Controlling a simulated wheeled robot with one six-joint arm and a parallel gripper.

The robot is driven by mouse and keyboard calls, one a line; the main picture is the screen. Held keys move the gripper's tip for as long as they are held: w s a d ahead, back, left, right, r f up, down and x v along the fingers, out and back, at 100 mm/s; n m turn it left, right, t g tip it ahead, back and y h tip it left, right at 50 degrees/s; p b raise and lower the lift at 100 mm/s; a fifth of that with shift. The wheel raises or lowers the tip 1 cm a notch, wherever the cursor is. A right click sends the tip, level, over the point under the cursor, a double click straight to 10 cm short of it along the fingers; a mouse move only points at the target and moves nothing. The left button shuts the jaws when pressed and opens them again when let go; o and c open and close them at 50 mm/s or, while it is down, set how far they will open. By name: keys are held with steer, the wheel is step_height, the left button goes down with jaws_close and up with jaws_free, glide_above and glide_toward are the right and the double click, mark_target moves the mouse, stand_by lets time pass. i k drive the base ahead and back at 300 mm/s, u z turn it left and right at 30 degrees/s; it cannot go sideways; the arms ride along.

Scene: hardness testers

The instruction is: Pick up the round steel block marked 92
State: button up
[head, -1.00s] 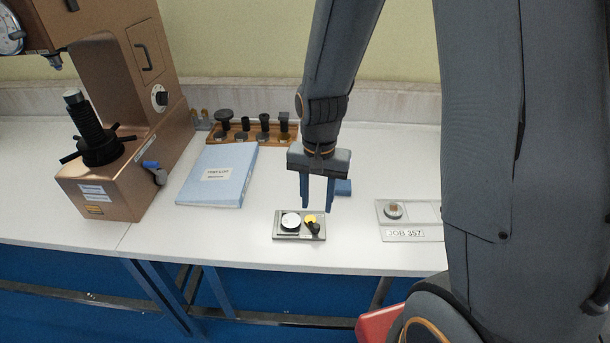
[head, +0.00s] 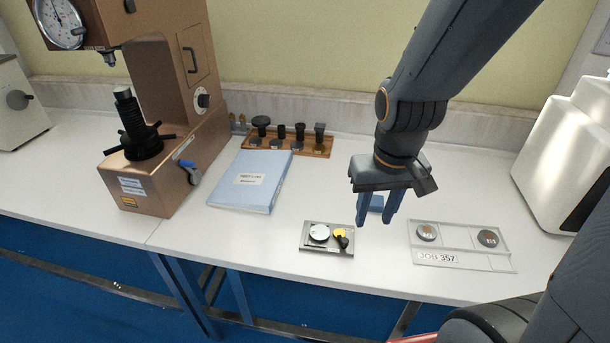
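Two round steel blocks lie in a clear tray marked JOB 357 (head: 436,259) at the right of the bench: a left block (head: 427,232) and a right block (head: 488,239).
The small tray also holds a yellow piece (head: 339,233) and a black knob-like piece (head: 344,242). A blue folder (head: 250,180), a wooden rack (head: 317,150) and a copper-coloured tester (head: 165,180) stand left. A white machine (head: 565,150) stands right. A blue object sits behind my fingers.

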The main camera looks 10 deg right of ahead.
mark_target(319, 234)
steer(key=z, duration=1.95)
steer(key=k, duration=1.2)
steer(key=u, duration=1.4)
steer(key=i, duration=0.5)
steer(key=z, duration=0.05)
